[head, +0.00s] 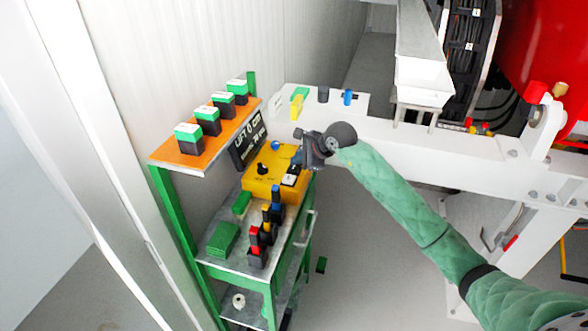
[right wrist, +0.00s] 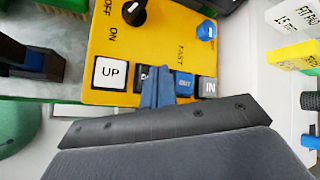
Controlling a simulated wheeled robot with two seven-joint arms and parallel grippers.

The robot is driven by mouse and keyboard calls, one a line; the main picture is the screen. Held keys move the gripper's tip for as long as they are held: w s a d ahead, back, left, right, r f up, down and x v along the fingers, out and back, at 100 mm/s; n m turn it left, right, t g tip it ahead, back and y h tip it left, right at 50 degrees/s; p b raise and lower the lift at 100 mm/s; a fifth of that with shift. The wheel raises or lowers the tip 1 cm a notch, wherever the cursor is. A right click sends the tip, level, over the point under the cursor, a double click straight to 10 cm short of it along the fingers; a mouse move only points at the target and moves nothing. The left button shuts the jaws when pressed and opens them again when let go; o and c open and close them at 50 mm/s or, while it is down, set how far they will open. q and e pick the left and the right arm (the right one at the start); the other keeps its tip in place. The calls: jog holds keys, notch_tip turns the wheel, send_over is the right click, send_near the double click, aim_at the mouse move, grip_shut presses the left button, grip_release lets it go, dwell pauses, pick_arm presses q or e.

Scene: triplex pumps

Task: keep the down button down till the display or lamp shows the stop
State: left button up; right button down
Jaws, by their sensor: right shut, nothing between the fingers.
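The yellow control box (head: 262,188) sits on the green cart's upper shelf. In the right wrist view its panel (right wrist: 160,35) has a white UP button (right wrist: 111,73), a blue OUT button (right wrist: 184,84) and a grey IN button (right wrist: 208,87). A dark button (right wrist: 140,78) between UP and OUT is mostly hidden by my fingers; its label is not readable. My right gripper (right wrist: 157,80) is shut and empty, its tips over that dark button; I cannot tell whether they press it. The dark display (head: 248,147) reads "LIFT 0 cm", with a smaller unclear line below. My left gripper is not in view.
A black ON/OFF knob (right wrist: 134,12) and a blue FAST knob (right wrist: 206,30) are on the panel. Several coloured-handled levers (head: 266,222) stand in front of the box. Green-topped blocks (head: 208,118) line an orange shelf (head: 190,150). A white beam (head: 400,137) runs behind my right arm.

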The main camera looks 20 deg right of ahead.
aim_at(297, 168)
jog(key=shift+f+b, duration=0.75)
dwell(1.1)
jog(key=shift+r, duration=0.2)
dwell(2.7)
jog(key=shift+r, duration=0.75)
jog(key=shift+r, duration=0.1)
jog(key=shift+r+p, duration=0.45)
jog(key=shift+r, duration=2)
